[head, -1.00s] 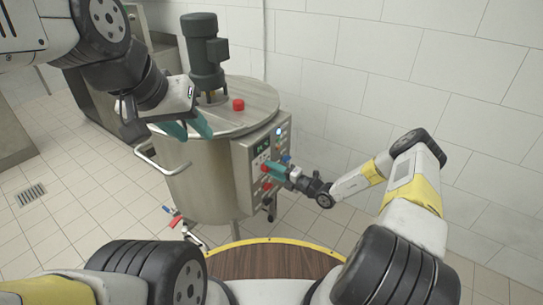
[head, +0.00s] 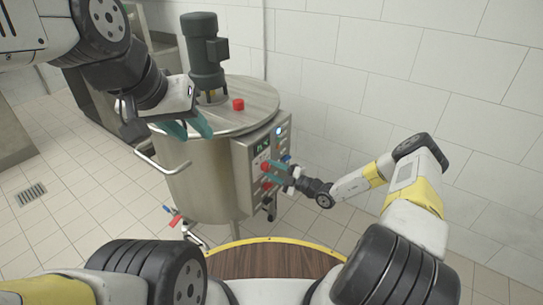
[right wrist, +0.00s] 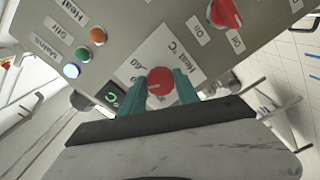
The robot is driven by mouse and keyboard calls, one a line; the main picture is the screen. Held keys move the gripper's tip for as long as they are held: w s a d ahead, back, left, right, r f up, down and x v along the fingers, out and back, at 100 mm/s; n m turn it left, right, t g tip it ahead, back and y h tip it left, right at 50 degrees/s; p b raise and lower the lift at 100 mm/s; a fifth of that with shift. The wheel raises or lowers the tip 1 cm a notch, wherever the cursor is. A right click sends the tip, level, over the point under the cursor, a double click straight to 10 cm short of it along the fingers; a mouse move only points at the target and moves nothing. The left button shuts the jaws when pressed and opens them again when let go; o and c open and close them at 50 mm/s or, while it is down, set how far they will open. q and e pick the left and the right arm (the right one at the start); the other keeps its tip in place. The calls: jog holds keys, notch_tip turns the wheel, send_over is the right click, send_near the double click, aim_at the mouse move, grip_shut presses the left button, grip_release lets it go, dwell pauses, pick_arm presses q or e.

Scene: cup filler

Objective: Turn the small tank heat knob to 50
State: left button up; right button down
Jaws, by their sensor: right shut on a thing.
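The small tank (head: 195,185) is a steel vessel with a grey control panel (head: 241,165) on its right side. In the right wrist view the red heat knob (right wrist: 161,81) sits on a white plate marked "Heat °C", with a "60" legible beside it. My right gripper (head: 271,172) is at the panel; its teal fingers lie on either side of the knob in the right wrist view (right wrist: 163,88), shut on it. A small display (right wrist: 113,97) shows green digits, tilted and hard to read. My left gripper (head: 190,129) is open and empty, in front of the tank's upper rim.
Another red knob (right wrist: 226,12), marked "On" and "Off", is close by on the panel. Indicator lights, including a lit blue-white one (right wrist: 71,71), are on its other side. A grey motor (head: 203,55) and a red cap (head: 238,104) stand on the lid.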

jog(key=shift+f, duration=0.1)
dwell(0.4)
jog(key=c, duration=0.9)
grip_release()
jog(key=v, duration=0.8)
